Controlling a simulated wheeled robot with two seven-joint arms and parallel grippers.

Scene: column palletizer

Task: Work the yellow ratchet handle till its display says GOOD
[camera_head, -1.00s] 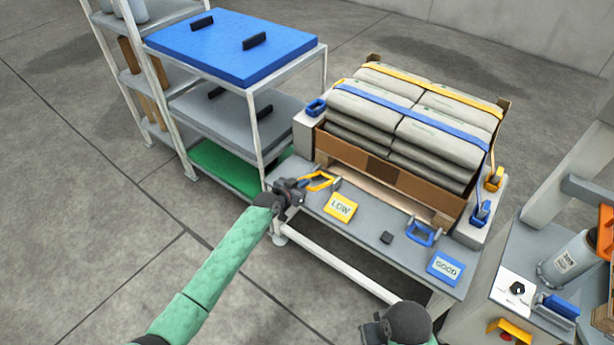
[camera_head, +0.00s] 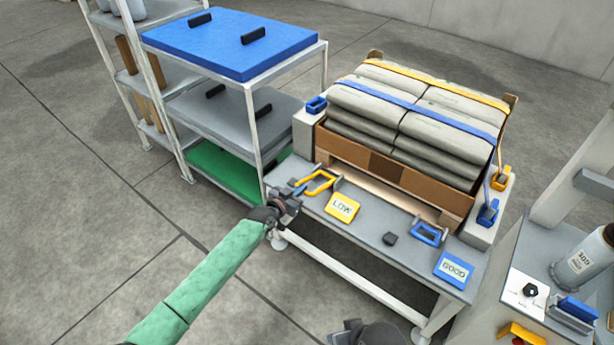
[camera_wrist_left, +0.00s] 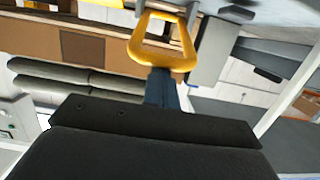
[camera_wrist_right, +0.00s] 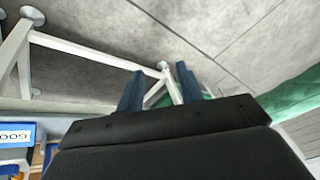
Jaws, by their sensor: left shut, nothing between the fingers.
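The yellow ratchet handle (camera_head: 319,182) sits at the left end of the grey bench front. Its yellow display (camera_head: 342,207) reads LOW. My left gripper (camera_head: 300,188) is shut and empty, with its tips just short of the handle's near end. In the left wrist view the yellow loop (camera_wrist_left: 162,57) lies straight beyond the closed blue fingers (camera_wrist_left: 163,88); whether they touch it I cannot tell. My right gripper (camera_wrist_right: 158,85) is open and empty, its two blue fingers apart over the floor. In the head view only part of it shows at the bottom edge.
Strapped sacks (camera_head: 410,110) stand behind on a pallet. A shelf rack (camera_head: 240,100) stands left. A side station (camera_head: 535,300) is at right.

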